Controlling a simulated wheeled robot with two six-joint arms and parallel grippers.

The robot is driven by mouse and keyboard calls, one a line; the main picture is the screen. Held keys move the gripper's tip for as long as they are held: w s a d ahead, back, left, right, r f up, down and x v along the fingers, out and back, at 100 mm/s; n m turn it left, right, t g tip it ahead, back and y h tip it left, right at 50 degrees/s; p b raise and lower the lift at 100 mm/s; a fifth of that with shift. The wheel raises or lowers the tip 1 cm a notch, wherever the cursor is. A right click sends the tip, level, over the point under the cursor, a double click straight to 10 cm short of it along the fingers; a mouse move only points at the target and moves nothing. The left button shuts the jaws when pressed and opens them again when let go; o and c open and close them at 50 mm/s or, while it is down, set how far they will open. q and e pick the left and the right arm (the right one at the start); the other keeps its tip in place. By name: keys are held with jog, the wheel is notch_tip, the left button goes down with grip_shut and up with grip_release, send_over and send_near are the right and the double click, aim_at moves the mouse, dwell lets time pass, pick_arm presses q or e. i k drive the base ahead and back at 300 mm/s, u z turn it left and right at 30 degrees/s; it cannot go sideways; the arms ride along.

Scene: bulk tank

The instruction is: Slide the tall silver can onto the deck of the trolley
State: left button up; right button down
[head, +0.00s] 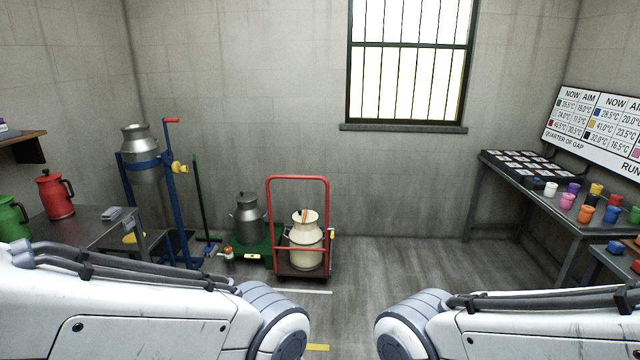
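A shiny silver can (141,166) with a wide neck sits upright in a blue stand on the left, held by a blue band. A second, darker grey can (249,219) with a lid and side handles stands upright on a low green platform (258,252). The trolley (326,214) has a red tubular frame and a dark low deck, just right of the green platform. A cream can (305,246) stands upright on that deck, apparently behind part of the red frame. My two white arms cross the bottom of the head view, but neither gripper shows.
A bench with a red jug (54,195) and a green jug (12,219) stands at left. A table (566,216) with colored cups and a dark tray of cells runs along the right. The floor (420,255) right of the trolley is clear.

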aim_at(249, 217)
jog(key=z, duration=0.05)
jog(key=i, duration=2)
jog(key=u, duration=0.7)
jog(key=i, duration=1.8)
jog(key=u, duration=1.2)
jog(key=i, duration=0.7)
jog(key=u, duration=0.2)
